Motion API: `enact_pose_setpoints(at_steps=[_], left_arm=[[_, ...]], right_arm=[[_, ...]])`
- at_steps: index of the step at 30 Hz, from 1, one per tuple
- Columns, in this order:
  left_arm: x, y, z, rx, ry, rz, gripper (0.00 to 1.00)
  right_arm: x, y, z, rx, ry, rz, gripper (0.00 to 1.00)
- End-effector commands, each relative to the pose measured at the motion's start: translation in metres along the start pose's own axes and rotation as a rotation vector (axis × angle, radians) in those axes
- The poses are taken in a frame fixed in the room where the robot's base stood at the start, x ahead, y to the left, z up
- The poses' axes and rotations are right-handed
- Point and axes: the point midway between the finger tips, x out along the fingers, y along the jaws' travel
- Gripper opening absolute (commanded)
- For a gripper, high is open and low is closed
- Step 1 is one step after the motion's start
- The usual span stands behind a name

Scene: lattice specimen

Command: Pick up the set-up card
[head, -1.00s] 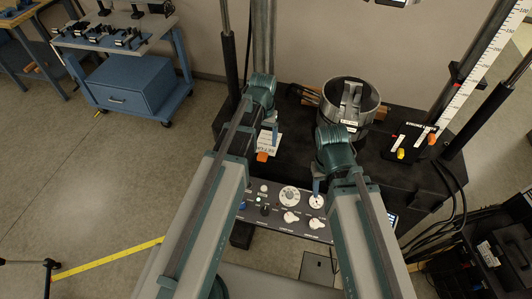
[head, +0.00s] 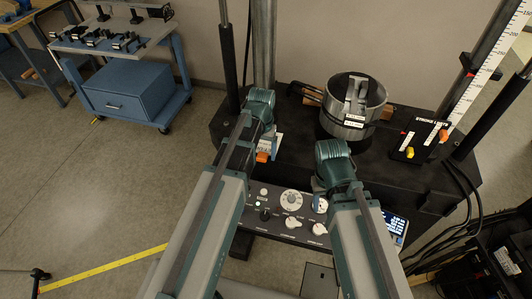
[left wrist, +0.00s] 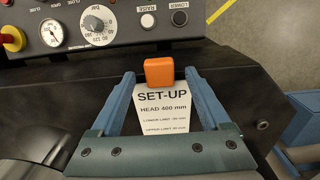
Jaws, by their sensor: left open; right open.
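The set-up card (left wrist: 162,112) is a white card with black print, showing in the left wrist view between my left gripper's fingers. An orange block (left wrist: 159,71) sits at its top edge. In the head view the card (head: 277,143) is mostly hidden behind my left gripper (head: 268,145), with the orange block (head: 262,157) beside it. My left gripper is open, with one blue finger on each side of the card; I cannot tell whether they touch it. My right gripper (head: 321,203) is open and empty over the control panel, its fingers partly hidden by its wrist.
A control panel (head: 279,220) with dials and knobs fronts the black machine bed (head: 300,133). A metal cylinder (head: 353,108) stands on the bed. A stroke limits board (head: 419,140) with yellow and orange tabs is at right. Dark posts rise at the sides.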

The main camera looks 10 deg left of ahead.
Motion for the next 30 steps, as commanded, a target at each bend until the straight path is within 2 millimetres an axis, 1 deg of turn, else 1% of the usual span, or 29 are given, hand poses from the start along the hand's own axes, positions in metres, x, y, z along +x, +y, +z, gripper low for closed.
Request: enact_pose_setpoints(at_steps=[1, 8, 9, 11, 15, 20, 21, 30], left_arm=[[0.0054, 0.0001, 0.0, 0.0, 0.0, 0.0, 0.8], [0.0032, 0.0001, 0.0, 0.0, 0.0, 0.0, 0.8], [0.0032, 0.0001, 0.0, 0.0, 0.0, 0.0, 0.73], [0.0032, 0.0001, 0.0, 0.0, 0.0, 0.0, 0.62], [0.0032, 0.0001, 0.0, 0.0, 0.0, 0.0, 0.37], [0.0032, 0.0001, 0.0, 0.0, 0.0, 0.0, 0.08], [0.0032, 0.0001, 0.0, 0.0, 0.0, 0.0, 0.01], [0.0028, 0.0001, 0.0, 0.0, 0.0, 0.0, 0.0]], right_arm=[[0.0053, -0.0005, -0.0003, 0.0, 0.0, 0.0, 0.5], [0.0032, -0.0003, -0.0002, 0.0, 0.0, 0.0, 0.5], [0.0032, -0.0003, -0.0002, 0.0, 0.0, 0.0, 0.5], [0.0032, -0.0003, -0.0002, 0.0, 0.0, 0.0, 0.5], [0.0032, -0.0003, -0.0002, 0.0, 0.0, 0.0, 0.5], [0.0032, -0.0003, -0.0002, 0.0, 0.0, 0.0, 0.5], [0.0032, -0.0003, -0.0002, 0.0, 0.0, 0.0, 0.5], [0.0027, -0.0002, -0.0002, 0.0, 0.0, 0.0, 0.5]])
